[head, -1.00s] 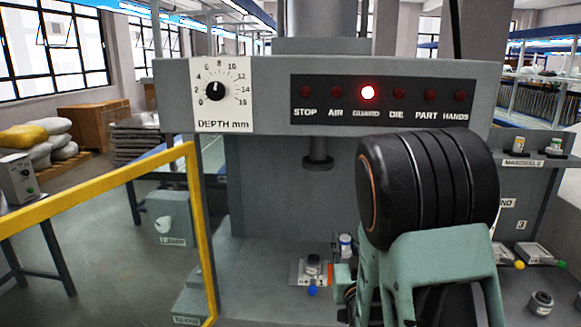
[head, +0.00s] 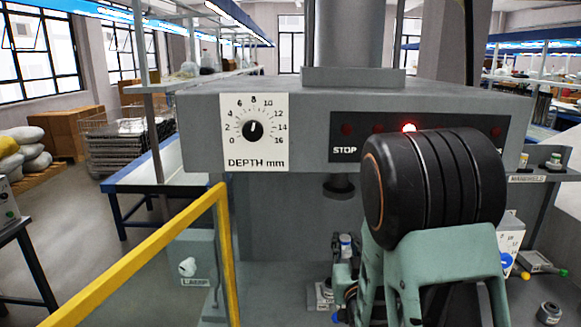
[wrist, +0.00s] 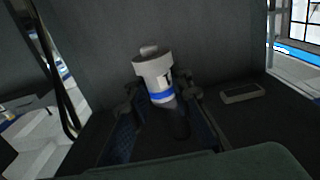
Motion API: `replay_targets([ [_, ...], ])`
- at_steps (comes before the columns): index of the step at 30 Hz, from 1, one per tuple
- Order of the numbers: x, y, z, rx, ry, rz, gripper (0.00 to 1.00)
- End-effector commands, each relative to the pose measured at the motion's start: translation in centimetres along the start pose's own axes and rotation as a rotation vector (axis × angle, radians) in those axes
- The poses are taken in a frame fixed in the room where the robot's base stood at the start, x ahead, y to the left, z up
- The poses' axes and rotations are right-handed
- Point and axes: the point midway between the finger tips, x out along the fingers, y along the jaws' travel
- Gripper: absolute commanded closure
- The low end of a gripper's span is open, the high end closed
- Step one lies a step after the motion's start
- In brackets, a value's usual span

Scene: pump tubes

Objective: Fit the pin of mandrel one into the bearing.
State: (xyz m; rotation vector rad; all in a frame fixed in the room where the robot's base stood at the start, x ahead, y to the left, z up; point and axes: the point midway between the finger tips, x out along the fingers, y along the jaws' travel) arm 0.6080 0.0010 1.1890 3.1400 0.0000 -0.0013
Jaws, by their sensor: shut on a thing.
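Mandrel one is a pale grey-white cylinder with a blue band and a narrower stub on top (wrist: 154,76). In the wrist view it stands slightly tilted between my fingers. My gripper (wrist: 165,118) is shut on its lower part. In the head view the mandrel (head: 346,243) shows small, left of my dark forearm, with my gripper (head: 345,270) around it. A small fixture with a pale plate (head: 322,295) sits on the press bed just below and left of my gripper, largely hidden. I cannot make out the bearing or the pin.
The press head (head: 205,130) with its depth dial (head: 254,130) and a red lit lamp hangs above; its ram (head: 340,188) points down behind my arm. A yellow guard rail (head: 150,255) stands at left. The mandrel shelf (head: 527,178) and small parts are at right.

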Motion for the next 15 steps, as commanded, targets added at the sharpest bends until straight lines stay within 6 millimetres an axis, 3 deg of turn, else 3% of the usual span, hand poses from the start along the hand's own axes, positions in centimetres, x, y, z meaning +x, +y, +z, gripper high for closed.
replay_targets([
  [1,0.0,0.1,-2.0,0.001,0.004,0.001,1.0],
  [4,0.0,0.1,-3.0,0.001,0.004,0.001,1.0],
  [15,0.0,0.0,-2.8,0.001,0.004,0.0,1.0],
])
